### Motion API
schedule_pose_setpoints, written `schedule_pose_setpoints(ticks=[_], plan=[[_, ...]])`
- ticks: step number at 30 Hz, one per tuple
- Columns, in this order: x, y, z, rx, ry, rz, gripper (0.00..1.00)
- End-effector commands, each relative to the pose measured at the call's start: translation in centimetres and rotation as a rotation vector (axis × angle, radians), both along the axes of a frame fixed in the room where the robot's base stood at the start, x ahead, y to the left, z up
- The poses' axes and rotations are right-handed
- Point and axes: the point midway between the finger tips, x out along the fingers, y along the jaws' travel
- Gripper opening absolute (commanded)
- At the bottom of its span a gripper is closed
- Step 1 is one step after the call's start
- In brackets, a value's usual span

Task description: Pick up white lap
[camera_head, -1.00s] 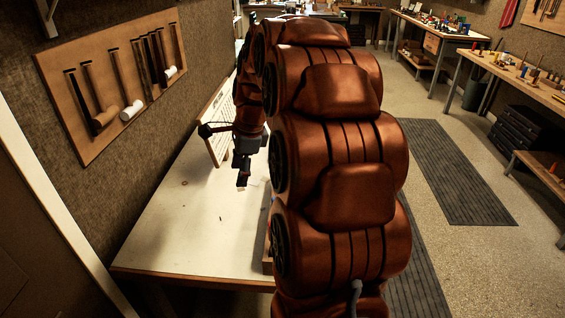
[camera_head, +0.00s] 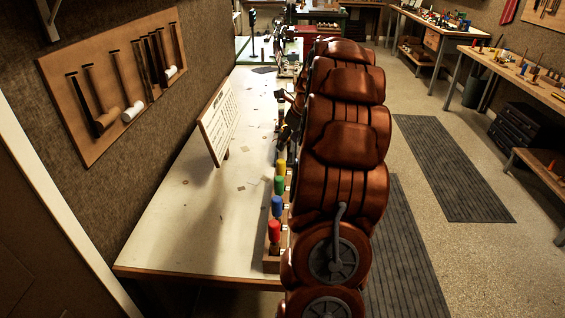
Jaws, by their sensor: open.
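A wooden rack (camera_head: 270,264) stands along the right edge of the white-topped bench, partly hidden by my arm. Upright tools with coloured handles stand in it: red (camera_head: 274,231), blue (camera_head: 276,206), green (camera_head: 279,185) and yellow (camera_head: 281,166). I cannot make out a white lap for sure; the far part of the rack is behind my arm. My gripper (camera_head: 283,97) shows only in part, small and dark, beyond the yellow handle near the bench's right edge. It is open, with nothing visible in it.
The bench top (camera_head: 190,225) is mostly clear, with a few small flat pieces. Mallets hang on a wall panel (camera_head: 110,85) at left. Dark mats (camera_head: 450,170) lie on the floor at right.

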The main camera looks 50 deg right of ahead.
Motion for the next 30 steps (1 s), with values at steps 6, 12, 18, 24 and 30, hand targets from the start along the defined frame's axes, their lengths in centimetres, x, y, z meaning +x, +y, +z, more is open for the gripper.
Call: schedule_pose_setpoints(ticks=[6, 12, 18, 24, 30], plan=[[1.0, 0.7, -1.9, 0.006, 0.005, 0.002, 0.57], [1.9, 0.7, -4.3, 0.004, 0.003, 0.003, 0.57], [2.0, 0.6, -4.5, 0.001, 0.001, 0.001, 0.57], [1.9, 0.6, -4.4, 0.001, 0.001, 0.001, 0.40], [1.9, 0.6, -4.4, 0.001, 0.001, 0.001, 0.19]])
